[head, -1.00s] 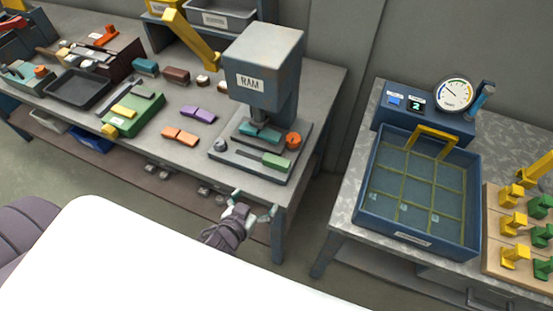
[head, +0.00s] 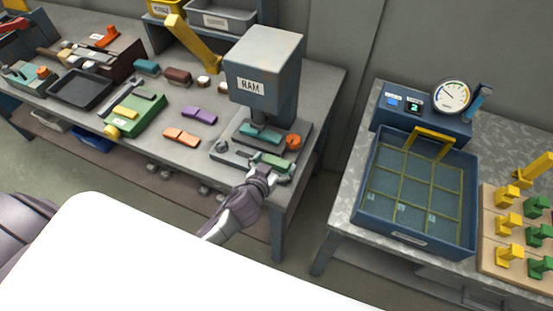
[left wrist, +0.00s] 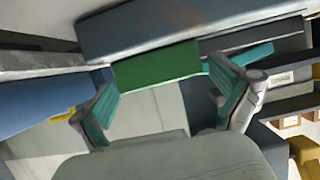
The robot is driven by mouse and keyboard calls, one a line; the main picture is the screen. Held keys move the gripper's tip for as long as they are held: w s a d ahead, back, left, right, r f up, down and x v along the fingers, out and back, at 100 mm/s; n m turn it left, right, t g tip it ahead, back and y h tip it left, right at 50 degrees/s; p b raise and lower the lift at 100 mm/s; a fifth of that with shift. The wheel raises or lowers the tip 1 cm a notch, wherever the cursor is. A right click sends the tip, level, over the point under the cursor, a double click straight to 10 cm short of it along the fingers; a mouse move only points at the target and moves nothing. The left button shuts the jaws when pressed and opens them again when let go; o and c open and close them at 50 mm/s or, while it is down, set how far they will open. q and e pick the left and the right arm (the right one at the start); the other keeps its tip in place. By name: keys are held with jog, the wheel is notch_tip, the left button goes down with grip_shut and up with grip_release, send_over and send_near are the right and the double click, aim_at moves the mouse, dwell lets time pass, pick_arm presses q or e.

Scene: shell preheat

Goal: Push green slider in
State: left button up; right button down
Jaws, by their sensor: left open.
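The green slider (head: 272,160) is a small green block at the front of the ram press base, on a dark rail. In the left wrist view, the green slider (left wrist: 157,66) lies just beyond and between the fingertips. My left gripper (head: 266,175) is at the near edge of the press, right in front of the slider; it partly covers the slider's near side. Its two teal-padded fingers (left wrist: 165,95) are spread, with nothing held between them. Whether they touch the slider is unclear. My right gripper is in neither current view.
The press head marked RAM (head: 264,65) stands above a teal piece (head: 260,134). An orange knob (head: 293,141) is right of it. Orange (head: 181,137) and purple (head: 199,115) blocks lie to the left. A blue basket (head: 360,213) stands on the right table.

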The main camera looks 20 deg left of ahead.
aim_at(252, 146)
pick_arm(q)
jog(key=shift+w+f, duration=0.25)
jog(key=shift+w, duration=0.2)
jog(key=c, duration=1.5)
jog(key=a+p, duration=0.1)
jog(key=a, duration=0.8)
jog(key=shift+w+a, duration=0.2)
jog(key=shift+c, duration=0.2)
jog(key=shift+r, duration=0.1)
jog(key=o, duration=1.5)
jog(key=shift+a, duration=0.1)
jog(key=shift+o, duration=0.2)
jog(key=shift+s, duration=0.15)
